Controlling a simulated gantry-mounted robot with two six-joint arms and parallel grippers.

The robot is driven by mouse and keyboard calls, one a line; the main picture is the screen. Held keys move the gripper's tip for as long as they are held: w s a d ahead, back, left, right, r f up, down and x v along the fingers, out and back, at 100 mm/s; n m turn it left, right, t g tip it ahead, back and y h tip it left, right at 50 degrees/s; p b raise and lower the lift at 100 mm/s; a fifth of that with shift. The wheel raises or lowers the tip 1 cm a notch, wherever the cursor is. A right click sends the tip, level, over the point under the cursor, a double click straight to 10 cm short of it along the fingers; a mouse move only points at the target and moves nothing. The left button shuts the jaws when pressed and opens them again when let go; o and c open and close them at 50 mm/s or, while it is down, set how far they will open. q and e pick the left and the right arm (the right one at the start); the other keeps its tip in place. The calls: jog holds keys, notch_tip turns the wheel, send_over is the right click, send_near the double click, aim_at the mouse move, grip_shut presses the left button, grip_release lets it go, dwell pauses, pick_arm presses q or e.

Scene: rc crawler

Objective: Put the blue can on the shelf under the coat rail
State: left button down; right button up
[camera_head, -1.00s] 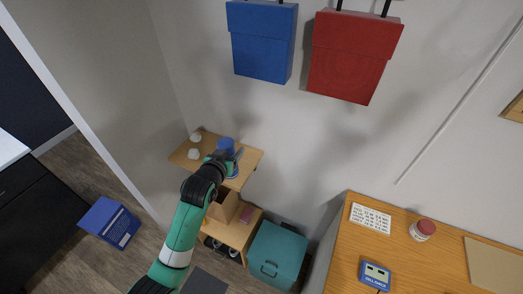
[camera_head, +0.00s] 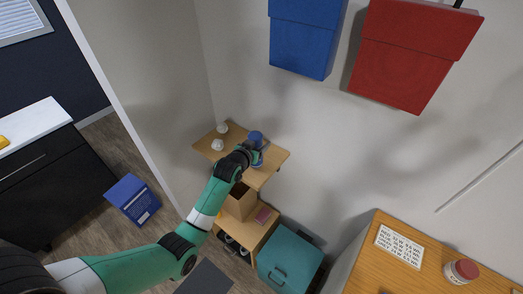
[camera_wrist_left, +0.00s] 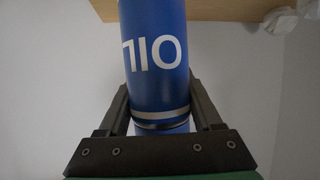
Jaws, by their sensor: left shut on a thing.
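The blue can (camera_head: 256,136) is at the small wooden wall shelf (camera_head: 273,156), over its right part in the head view. My left gripper (camera_head: 254,151) is shut around the can. In the left wrist view the can (camera_wrist_left: 154,55) shows white "OIL" lettering and a pale band, with a gripper finger on each side. The shelf's wooden board (camera_wrist_left: 225,10) crosses the top of that view behind the can. I cannot tell whether the can's base touches the board. My right gripper is not in view.
Two white lumps (camera_head: 218,144) (camera_head: 223,127) sit on the shelf's left part. Below are a cardboard box (camera_head: 240,201) on a lower unit and a teal bin (camera_head: 290,262). A blue box (camera_head: 132,199) stands on the floor.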

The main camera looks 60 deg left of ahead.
pick_arm(q)
notch_tip(320, 180, down, 2)
jog(key=shift+s+f+b, duration=0.1)
jog(key=shift+f+b, duration=0.1)
jog(key=shift+b, duration=0.2)
jog(key=shift+d, duration=0.15)
jog(key=shift+r, duration=0.2)
jog(key=shift+f, duration=0.15)
jog(key=shift+c, duration=0.3)
grip_release()
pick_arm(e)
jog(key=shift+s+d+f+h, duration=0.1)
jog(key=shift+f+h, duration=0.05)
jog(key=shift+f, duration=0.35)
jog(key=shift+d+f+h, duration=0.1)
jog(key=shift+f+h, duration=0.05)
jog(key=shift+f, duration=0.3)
